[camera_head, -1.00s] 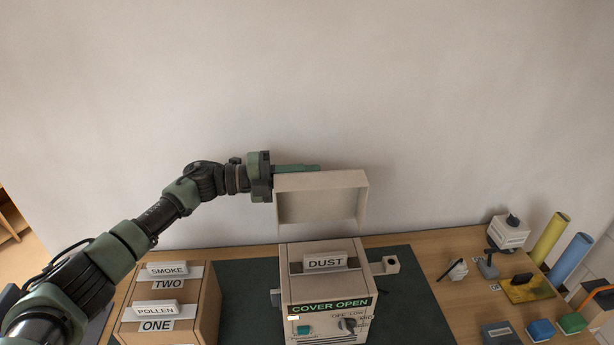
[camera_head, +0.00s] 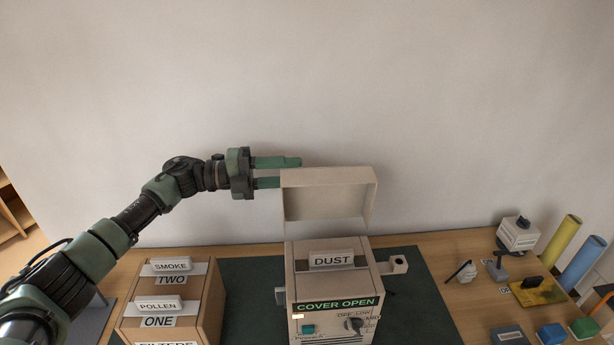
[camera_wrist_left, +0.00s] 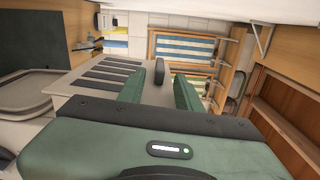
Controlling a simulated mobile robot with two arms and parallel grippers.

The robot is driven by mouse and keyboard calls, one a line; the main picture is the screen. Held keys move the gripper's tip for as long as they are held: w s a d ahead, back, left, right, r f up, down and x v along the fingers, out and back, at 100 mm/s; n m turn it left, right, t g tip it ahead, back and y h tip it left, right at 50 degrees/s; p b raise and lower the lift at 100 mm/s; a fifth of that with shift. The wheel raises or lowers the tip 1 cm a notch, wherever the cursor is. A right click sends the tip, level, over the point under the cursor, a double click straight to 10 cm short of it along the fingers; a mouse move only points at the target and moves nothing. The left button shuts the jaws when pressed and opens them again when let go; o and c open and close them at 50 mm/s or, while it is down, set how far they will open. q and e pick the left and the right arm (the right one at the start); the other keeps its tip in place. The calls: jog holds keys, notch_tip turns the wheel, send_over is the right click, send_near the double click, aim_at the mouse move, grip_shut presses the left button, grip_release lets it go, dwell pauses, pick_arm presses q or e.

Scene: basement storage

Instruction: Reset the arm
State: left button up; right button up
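My left gripper (camera_head: 285,172) is open, beside the upper left of the device's raised beige cover (camera_head: 328,176). One finger passes above the cover's top edge, the other ends near its left side. In the left wrist view the fingers (camera_wrist_left: 158,92) are apart, with a dark upright handle-like piece (camera_wrist_left: 159,71) beyond and between them, not visibly gripped. A slotted beige panel (camera_wrist_left: 75,88) lies left of it. The device (camera_head: 334,285) reads "COVER OPEN" and holds a block labelled "DUST" (camera_head: 332,260). My right gripper is not in view.
A filter box (camera_head: 205,300) with SMOKE (camera_head: 170,265) and POLLEN (camera_head: 158,305) blocks stands left of the device. Small tools, coloured blocks and a yellow roll (camera_head: 563,236) and blue roll (camera_head: 581,262) are at the right. The wall is close behind; space above is clear.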

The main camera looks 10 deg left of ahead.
pick_arm(q)
jog(key=shift+v, duration=1.15)
